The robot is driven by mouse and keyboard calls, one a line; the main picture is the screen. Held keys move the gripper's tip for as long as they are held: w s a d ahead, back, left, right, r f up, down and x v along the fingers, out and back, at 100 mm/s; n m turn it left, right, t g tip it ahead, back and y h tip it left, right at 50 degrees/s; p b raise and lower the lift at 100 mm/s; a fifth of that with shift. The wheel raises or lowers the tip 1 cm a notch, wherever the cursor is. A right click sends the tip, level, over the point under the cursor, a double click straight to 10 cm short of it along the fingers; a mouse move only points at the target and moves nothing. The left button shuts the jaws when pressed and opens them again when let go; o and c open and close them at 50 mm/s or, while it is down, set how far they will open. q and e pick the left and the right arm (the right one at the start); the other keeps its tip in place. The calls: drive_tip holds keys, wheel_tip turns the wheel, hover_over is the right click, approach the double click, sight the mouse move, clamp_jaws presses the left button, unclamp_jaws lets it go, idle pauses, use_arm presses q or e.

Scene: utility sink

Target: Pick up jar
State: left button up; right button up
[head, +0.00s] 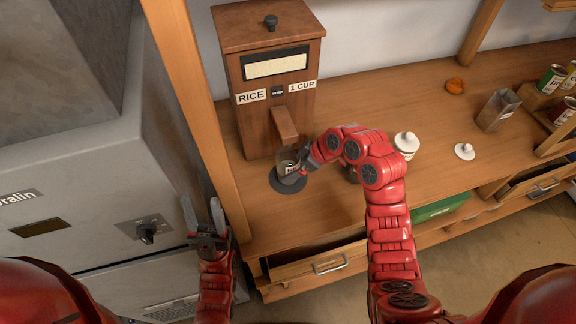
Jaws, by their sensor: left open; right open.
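A small jar (287,164) with a label stands on a dark round pad (287,184) under the spout of the wooden rice dispenser (270,75). My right gripper (303,167) is open at the right side of this jar, very close to it; I cannot tell whether its fingers touch or surround it. My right arm covers part of the counter behind it. A white lidded jar (406,146) stands right of my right arm. My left gripper (204,214) is open and empty, fingers pointing up, in front of the grey cabinet.
A white lid (464,151) lies on the wooden counter (400,95). A metal container (497,110), an orange item (455,86) and several cans (552,78) are farther right. A drawer (325,264) is slightly open below. A wooden post (200,110) stands left of the dispenser.

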drive_tip(key=p+x, duration=0.2)
drive_tip(key=x, duration=0.1)
drive_tip(key=shift+w+a, duration=0.2)
drive_tip(key=shift+a, duration=0.05)
drive_tip(key=shift+w+a+f+p, duration=0.15)
drive_tip(key=shift+a+f+p, duration=0.15)
drive_tip(key=shift+f, duration=0.3)
drive_tip(key=shift+d, duration=0.1)
drive_tip(key=shift+c, duration=0.2)
clamp_jaws()
